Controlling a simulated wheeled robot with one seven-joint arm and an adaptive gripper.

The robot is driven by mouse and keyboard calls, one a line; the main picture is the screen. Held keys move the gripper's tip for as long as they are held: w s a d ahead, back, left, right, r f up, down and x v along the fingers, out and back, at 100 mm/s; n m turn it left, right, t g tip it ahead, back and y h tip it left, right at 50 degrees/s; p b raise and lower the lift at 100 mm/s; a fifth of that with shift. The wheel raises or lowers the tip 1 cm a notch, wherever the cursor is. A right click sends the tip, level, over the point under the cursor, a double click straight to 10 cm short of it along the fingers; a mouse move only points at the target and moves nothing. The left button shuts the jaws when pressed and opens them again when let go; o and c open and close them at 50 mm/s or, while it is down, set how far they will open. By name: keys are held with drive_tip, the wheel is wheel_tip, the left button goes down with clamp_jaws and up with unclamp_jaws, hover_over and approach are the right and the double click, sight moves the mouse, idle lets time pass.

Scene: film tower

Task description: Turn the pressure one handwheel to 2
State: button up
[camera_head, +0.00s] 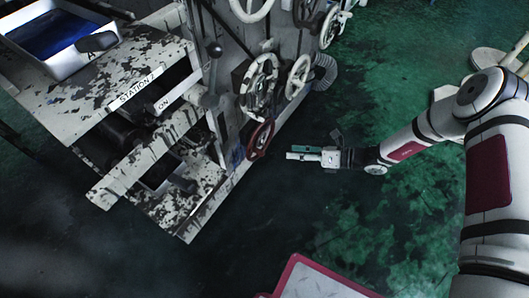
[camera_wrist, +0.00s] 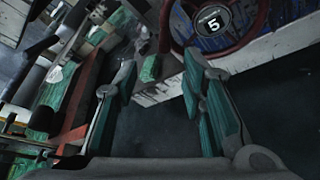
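A dark red handwheel (camera_head: 261,139) is on the lower right side of the machine in the head view. In the wrist view, the red wheel (camera_wrist: 166,30) is at the upper right, cut off by the top edge.
Two pale handwheels (camera_head: 262,85) (camera_head: 298,77) sit above the red one. The machine bears a "STATION 2" label (camera_head: 134,90). The green floor (camera_head: 350,215) around my gripper is clear.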

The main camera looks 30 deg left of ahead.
sight(259, 152)
drive_tip(key=shift+m, duration=0.3)
drive_tip(key=b+x, duration=0.1)
drive_tip(key=x, duration=0.3)
drive_tip(key=b+x, duration=0.1)
drive_tip(key=x, duration=0.4)
drive_tip(key=f+b+x, duration=0.1)
drive_tip(key=x, duration=0.4)
drive_tip(key=shift+b, duration=0.35)
clamp_jaws()
